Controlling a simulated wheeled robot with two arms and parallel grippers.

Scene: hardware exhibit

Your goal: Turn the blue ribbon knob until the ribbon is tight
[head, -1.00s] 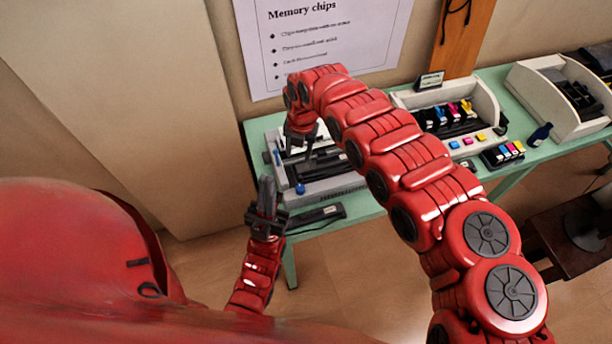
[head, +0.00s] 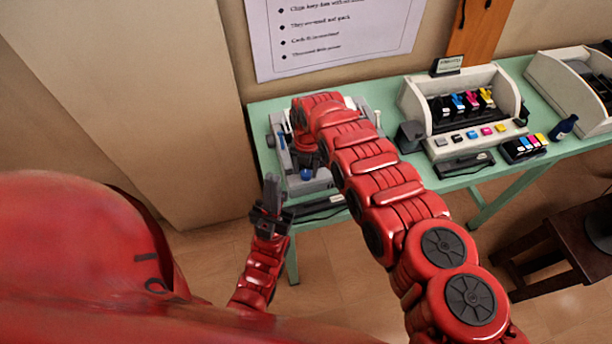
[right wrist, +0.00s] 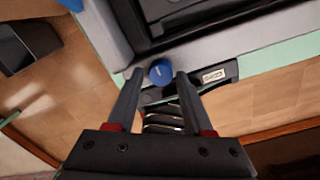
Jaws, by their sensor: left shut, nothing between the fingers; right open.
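The blue knob (head: 306,174) sits at the front edge of a grey machine (head: 322,184) on the left end of the green table. In the right wrist view, the blue knob (right wrist: 161,72) shows between the tips of my open right gripper (right wrist: 159,76), with a small gap on each side. I cannot tell whether the tips are level with it. In the head view my right arm hides much of the machine and most of that gripper. My left gripper (head: 271,192) is shut and empty, in front of the table's left end. The ribbon cannot be made out.
A white printer-like unit (head: 414,103) with coloured cartridges stands right of the machine. A cartridge tray (head: 524,149) and a dark blue bottle (head: 563,127) are farther right. A dark flat item (head: 318,208) lies at the table's front edge. A wooden stool (head: 560,232) stands at right.

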